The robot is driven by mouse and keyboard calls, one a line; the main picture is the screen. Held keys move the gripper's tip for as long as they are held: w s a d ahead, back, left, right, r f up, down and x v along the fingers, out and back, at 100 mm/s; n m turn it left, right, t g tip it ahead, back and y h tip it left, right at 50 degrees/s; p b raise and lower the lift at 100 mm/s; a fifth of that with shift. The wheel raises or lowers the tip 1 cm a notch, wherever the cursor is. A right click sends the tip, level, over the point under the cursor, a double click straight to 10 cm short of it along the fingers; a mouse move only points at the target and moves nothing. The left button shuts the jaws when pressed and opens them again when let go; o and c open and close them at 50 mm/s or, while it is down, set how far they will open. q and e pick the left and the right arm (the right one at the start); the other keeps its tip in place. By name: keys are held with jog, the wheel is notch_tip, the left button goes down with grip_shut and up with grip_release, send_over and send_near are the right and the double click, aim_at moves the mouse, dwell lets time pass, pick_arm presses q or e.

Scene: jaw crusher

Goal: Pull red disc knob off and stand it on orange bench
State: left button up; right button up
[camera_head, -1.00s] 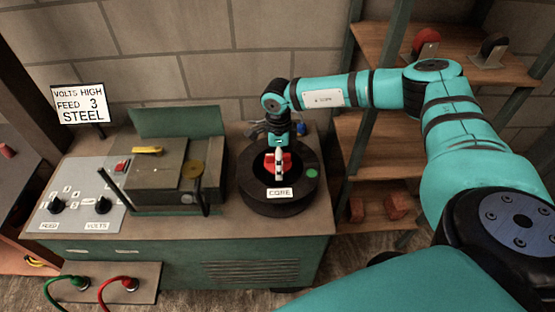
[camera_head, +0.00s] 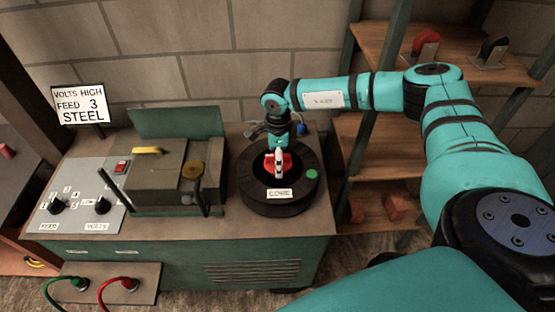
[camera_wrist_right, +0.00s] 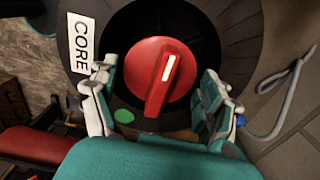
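A red disc knob (camera_wrist_right: 163,72) with a raised grip bar and a white line sits at the centre of the black ring marked CORE (camera_wrist_right: 80,42). In the head view the red knob (camera_head: 287,164) shows partly behind my right gripper (camera_head: 278,160). In the wrist view my right gripper (camera_wrist_right: 160,88) is open, with one finger on each side of the knob. Visible gaps separate the fingers from the knob's rim. At the far left is a dark bench with an orange edge (camera_head: 12,262). My left gripper is not in view.
The cabinet carries a control panel (camera_head: 80,200) with black dials, a grey machine box (camera_head: 165,185) and a sign (camera_head: 80,104). A wooden shelf (camera_head: 385,50) at the right holds another red disc (camera_head: 427,40) in a stand. A small red piece (camera_head: 6,151) lies on the dark bench.

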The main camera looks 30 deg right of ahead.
jog(key=c, duration=1.2)
jog(key=shift+o, duration=0.2)
jog(key=shift+r, duration=0.1)
jog(key=shift+r, duration=0.1)
jog(key=shift+r+p, duration=2.15)
jog(key=shift+r, duration=0.7)
